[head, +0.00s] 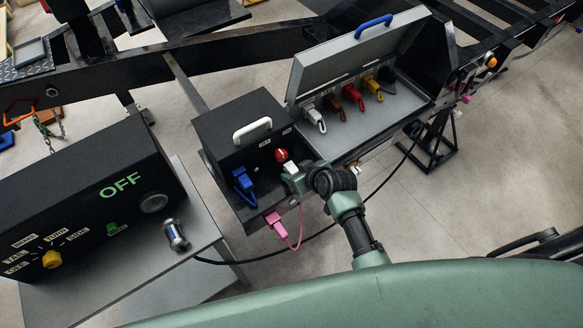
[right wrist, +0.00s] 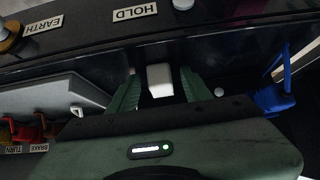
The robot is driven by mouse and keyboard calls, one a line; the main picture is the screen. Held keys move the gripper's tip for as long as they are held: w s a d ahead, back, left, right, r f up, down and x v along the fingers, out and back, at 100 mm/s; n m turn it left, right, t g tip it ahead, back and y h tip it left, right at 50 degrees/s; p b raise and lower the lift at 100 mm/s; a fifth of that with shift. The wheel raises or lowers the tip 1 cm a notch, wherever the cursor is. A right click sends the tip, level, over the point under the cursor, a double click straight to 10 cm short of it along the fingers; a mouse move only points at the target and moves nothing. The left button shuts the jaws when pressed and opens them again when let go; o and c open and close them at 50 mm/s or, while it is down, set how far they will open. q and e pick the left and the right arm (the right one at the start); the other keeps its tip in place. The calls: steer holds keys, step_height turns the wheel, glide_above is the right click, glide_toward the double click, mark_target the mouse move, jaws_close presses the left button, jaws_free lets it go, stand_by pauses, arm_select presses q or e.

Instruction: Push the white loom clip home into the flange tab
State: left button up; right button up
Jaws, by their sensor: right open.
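A small white block, which looks like the loom clip (head: 290,168), sits at the small black box in the head view. It also shows in the right wrist view (right wrist: 160,80), between the fingers of my right gripper (right wrist: 157,90). The fingers are apart, one on each side of the white block, with dark gaps visible beside it. In the head view my right gripper (head: 293,180) reaches over the box's front right corner. I cannot make out the flange tab or how deep the clip sits. My left gripper is not in view.
The black box (head: 232,125) has a white handle, a red knob (head: 281,155), a blue connector (head: 243,182) and a pink one (head: 276,222) with a looped cord. An open grey case (head: 390,110) holds several coloured connectors. A black cable crosses below my right arm. An OFF panel (head: 90,195) stands left.

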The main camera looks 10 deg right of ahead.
mark_target(290, 166)
steer(key=shift+p, duration=0.3)
stand_by(0.4)
jaws_close()
steer(key=shift+r+p, duration=1.55)
steer(key=shift+p, duration=0.2)
